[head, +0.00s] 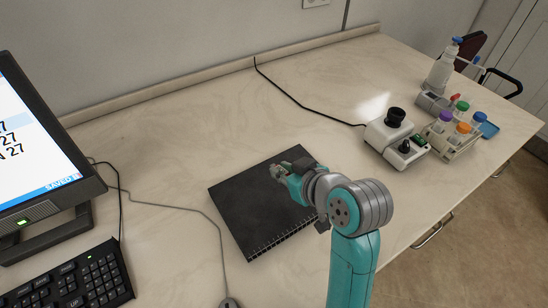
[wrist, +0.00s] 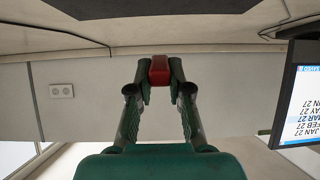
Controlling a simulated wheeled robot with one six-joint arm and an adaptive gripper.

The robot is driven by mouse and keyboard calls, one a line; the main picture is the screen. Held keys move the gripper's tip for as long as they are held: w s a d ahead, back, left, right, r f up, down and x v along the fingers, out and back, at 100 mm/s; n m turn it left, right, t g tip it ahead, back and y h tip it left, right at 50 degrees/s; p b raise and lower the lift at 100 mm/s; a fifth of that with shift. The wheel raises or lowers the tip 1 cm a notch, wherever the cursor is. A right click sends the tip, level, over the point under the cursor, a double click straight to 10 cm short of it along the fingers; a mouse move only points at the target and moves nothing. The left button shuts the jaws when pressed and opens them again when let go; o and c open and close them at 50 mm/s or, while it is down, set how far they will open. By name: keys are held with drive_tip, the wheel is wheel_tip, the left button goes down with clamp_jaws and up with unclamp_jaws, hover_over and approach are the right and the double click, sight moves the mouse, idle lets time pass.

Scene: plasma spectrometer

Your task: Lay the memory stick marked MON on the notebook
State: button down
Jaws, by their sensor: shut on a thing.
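The notebook (head: 245,213) is black with a spiral edge and lies flat on the bench in the head view. In the wrist view it is a dark slab (wrist: 155,8) at the top. My gripper (head: 277,171) is over the notebook's far part in the head view. In the wrist view my gripper (wrist: 159,72) is shut on a small red block, seemingly the memory stick (wrist: 159,66). No MON marking can be read on it. The stick appears apart from the notebook, but the exact gap is hard to tell. It cannot be made out in the head view.
A monitor (head: 38,150) and keyboard (head: 70,280) stand at left, with a mouse (head: 229,303) and its cable nearby.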

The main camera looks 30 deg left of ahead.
sight(282, 198)
drive_tip(key=shift+f, duration=3.45)
drive_tip(key=c, duration=1)
unclamp_jaws()
drive_tip(key=v, duration=1.2)
